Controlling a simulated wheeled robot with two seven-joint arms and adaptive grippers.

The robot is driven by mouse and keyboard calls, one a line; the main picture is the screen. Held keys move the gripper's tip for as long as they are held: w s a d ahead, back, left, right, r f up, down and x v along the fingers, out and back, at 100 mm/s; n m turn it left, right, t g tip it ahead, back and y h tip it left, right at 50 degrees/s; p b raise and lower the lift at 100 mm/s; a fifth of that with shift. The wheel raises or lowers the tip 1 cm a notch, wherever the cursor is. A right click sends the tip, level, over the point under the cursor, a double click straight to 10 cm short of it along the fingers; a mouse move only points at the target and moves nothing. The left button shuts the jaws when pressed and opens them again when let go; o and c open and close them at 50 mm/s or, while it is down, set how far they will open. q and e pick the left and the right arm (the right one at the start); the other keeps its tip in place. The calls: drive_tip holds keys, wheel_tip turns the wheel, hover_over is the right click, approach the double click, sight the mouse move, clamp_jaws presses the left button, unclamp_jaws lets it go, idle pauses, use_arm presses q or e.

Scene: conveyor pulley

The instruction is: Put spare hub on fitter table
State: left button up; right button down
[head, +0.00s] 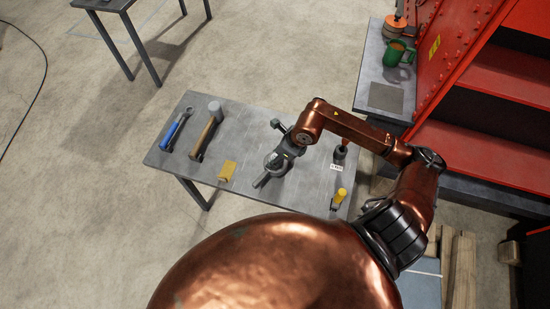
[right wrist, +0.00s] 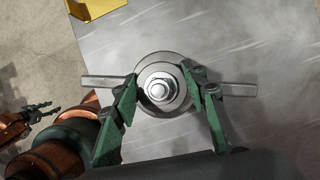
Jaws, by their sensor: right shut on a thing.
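The spare hub (right wrist: 160,65) is a grey metal disc with a bright nut and stud in its middle. A flat grey bar sticks out on both sides of it. My right gripper (right wrist: 171,88) is shut on the hub, its green fingers on either side of the nut. In the head view my right gripper (head: 281,150) and the hub (head: 270,162) are over the middle of the grey fitter table (head: 235,135). I cannot tell whether the hub touches the top. My left gripper (right wrist: 42,112) shows small at the left of the right wrist view, its green fingers apart and empty.
On the table are a blue-handled tool (head: 175,131), a hammer (head: 206,135), a yellow block (head: 227,171), a dark labelled part (head: 339,155) and a yellow-handled tool (head: 339,198).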

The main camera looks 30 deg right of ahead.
drive_tip(key=shift+w+f, duration=0.15)
drive_tip(key=shift+f, duration=1.45)
drive_tip(key=shift+f, duration=0.15)
drive_tip(key=c, duration=1.2)
unclamp_jaws()
drive_tip(key=shift+d, duration=0.1)
drive_tip(key=shift+o, duration=0.2)
drive_tip(key=v, duration=1.2)
drive_tip(key=shift+p, duration=0.3)
